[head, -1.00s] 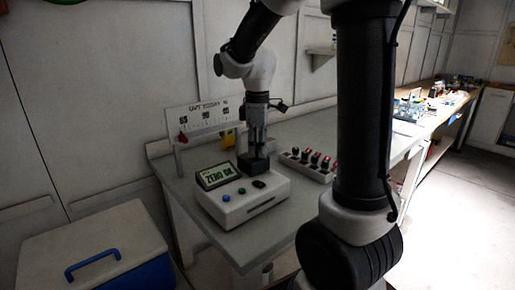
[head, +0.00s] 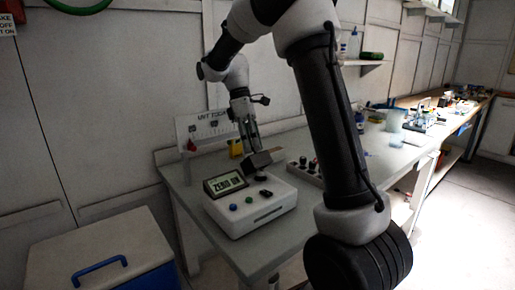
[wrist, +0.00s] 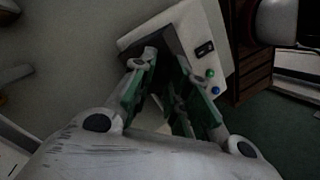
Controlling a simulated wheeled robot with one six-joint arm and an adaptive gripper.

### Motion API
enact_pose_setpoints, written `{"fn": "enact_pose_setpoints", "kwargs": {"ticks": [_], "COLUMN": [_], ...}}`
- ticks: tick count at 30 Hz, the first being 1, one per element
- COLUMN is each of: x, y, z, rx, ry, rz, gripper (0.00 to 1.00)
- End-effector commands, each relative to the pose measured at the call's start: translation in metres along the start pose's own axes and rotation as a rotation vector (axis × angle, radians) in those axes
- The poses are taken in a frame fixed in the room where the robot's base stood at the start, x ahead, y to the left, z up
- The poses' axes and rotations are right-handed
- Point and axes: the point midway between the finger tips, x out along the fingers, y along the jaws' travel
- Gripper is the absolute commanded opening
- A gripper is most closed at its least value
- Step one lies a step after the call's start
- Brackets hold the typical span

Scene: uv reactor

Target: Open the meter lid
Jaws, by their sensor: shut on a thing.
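The meter (head: 250,210) is a white box on the bench with a lit display (head: 225,184) reading "ZERO" and more, plus blue and green buttons. Its dark lid (head: 258,160), at the back of the box, is tilted, with one side raised; a dark spot shows on the box below it. My gripper (head: 253,148) points down at the lid and is shut on it. In the wrist view the gripper (wrist: 167,68) has its fingers at the dark lid, with the white meter (wrist: 205,30) behind. The fingers hide much of the lid, and its hinge is not clear.
A white board (head: 205,124) stands at the bench's back left, with a yellow item (head: 236,148) near it. A rack of dark-capped items (head: 303,168) is right of the meter, partly behind my arm. A cooler with a blue handle (head: 99,270) stands at front left.

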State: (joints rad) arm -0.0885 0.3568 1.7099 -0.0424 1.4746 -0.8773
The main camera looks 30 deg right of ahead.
Motion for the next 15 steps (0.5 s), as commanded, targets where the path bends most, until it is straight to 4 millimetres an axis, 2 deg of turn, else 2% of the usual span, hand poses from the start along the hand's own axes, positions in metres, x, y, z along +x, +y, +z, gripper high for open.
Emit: {"fn": "enact_pose_setpoints", "kwargs": {"ticks": [6, 15], "x": [-0.002, 0.001], "y": [0.015, 0.028], "z": [-0.016, -0.030], "rx": [0.000, 0.001], "ry": [0.006, 0.004], "rz": [0.003, -0.005], "gripper": [0.00, 0.00]}}
